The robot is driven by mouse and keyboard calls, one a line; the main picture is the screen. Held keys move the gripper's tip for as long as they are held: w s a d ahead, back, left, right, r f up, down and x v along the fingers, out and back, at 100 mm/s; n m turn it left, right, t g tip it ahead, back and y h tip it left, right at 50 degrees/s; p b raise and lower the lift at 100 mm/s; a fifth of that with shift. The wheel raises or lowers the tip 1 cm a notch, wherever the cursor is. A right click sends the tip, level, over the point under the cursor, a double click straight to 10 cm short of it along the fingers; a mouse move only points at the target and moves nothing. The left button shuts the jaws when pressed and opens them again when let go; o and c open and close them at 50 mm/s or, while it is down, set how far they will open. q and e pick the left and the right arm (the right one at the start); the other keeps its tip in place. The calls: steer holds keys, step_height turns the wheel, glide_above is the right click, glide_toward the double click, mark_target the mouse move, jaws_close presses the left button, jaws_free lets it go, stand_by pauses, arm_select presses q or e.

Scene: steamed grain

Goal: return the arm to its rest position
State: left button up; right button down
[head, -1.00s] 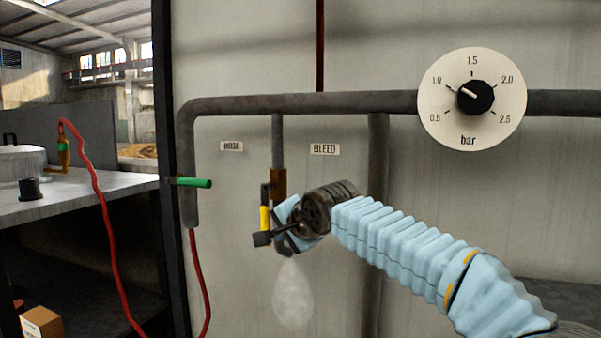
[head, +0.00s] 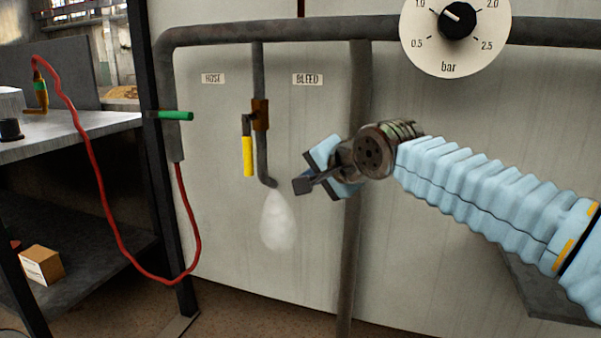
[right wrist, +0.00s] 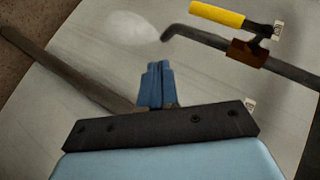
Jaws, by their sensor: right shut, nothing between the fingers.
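My right arm comes in from the right in the head view, in a light blue ribbed sleeve. Its gripper (head: 306,184) is off to the right of the bleed valve, apart from it. In the right wrist view the blue fingers (right wrist: 156,82) are together with nothing between them. The bleed valve's yellow handle (head: 248,157) hangs down beside its brass body (head: 260,114); the handle also shows in the right wrist view (right wrist: 217,14). A white plume of steam (head: 278,222) comes from the bent outlet below. My left gripper is not in view.
A round bar gauge (head: 457,62) sits on the pipe at top right. A vertical pipe (head: 351,250) stands behind my right gripper. At left are a green hose valve handle (head: 176,116), a red hose (head: 103,215), a bench (head: 75,140) and a small box (head: 41,265).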

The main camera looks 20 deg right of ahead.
stand_by(0.3)
steer(key=w+a+f+n+g, duration=0.1)
steer(key=a+f+n+g, duration=0.15)
steer(key=f, duration=1.75)
steer(key=a+f+n+g, duration=0.2)
steer(key=f+n+g, duration=0.1)
steer(key=f, duration=1.6)
steer(key=s+f+n+g, duration=0.3)
steer(key=s+f+g, duration=0.2)
steer(key=s+f, duration=1.85)
step_height(320, 180, up, 14)
steer(key=s+a+p, duration=0.1)
steer(key=p, duration=1.4)
steer(key=shift+s+y, duration=0.2)
steer(key=shift+y, duration=0.1)
